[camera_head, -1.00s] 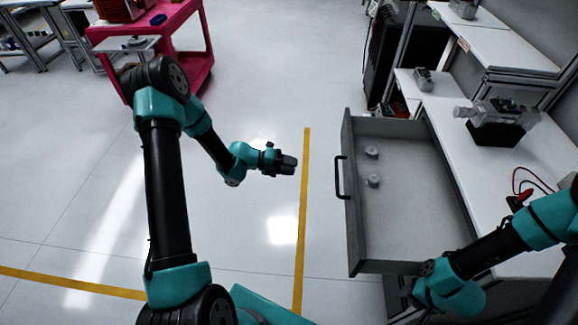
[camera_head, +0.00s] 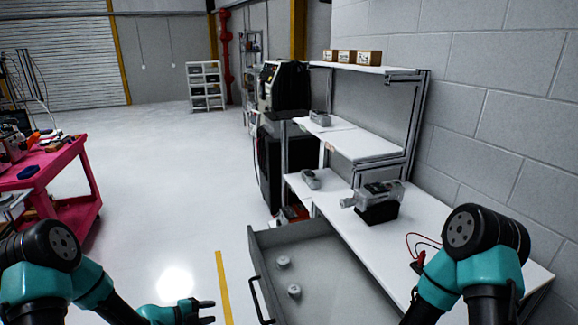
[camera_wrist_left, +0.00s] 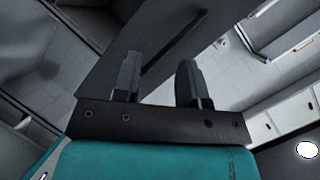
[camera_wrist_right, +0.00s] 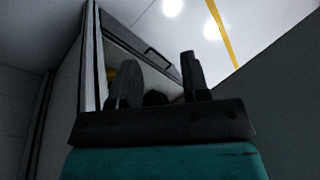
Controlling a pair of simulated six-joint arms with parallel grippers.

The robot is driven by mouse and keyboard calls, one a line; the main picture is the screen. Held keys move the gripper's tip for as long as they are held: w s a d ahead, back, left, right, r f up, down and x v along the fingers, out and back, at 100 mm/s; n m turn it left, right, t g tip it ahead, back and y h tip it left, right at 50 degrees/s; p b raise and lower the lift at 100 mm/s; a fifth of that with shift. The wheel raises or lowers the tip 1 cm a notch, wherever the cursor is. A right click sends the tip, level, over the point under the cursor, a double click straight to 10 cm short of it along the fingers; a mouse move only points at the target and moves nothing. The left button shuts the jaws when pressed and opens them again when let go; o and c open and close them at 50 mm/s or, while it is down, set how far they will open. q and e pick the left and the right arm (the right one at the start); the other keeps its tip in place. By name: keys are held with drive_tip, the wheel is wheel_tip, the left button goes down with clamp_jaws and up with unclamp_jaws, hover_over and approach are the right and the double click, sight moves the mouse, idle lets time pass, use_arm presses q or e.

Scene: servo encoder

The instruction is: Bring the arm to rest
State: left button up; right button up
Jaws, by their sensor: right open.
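My left gripper (camera_head: 211,311) is low in the head view, over the floor to the left of the open drawer. In the left wrist view its two fingers (camera_wrist_left: 158,80) stand apart with nothing between them. My right arm is folded at the lower right of the head view, in front of the workbench, and its gripper is out of that view. In the right wrist view the right gripper's fingers (camera_wrist_right: 160,80) are apart and empty.
A grey drawer (camera_head: 345,270) stands open with two small round parts (camera_head: 284,262) inside. A clear-cased device on a black base (camera_head: 378,212) sits on the white bench (camera_head: 425,225). A pink cart (camera_head: 60,180) stands at left. The floor between cart and drawer is clear.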

use_arm(q)
drive_tip(key=s+d+f+n+g+y, duration=0.2)
drive_tip(key=s+f+n+g+y, duration=0.1)
drive_tip(key=s+n, duration=0.8)
drive_tip(key=s+d+f+n+g+y, duration=0.2)
drive_tip(key=s+f+n, duration=0.4)
drive_tip(key=s+n, duration=0.4)
drive_tip(key=n+g+y, duration=0.1)
drive_tip(key=n+y, duration=0.1)
drive_tip(key=n, duration=0.2)
drive_tip(key=shift+s+g+y, duration=0.35)
drive_tip(key=shift+g+y, duration=0.05)
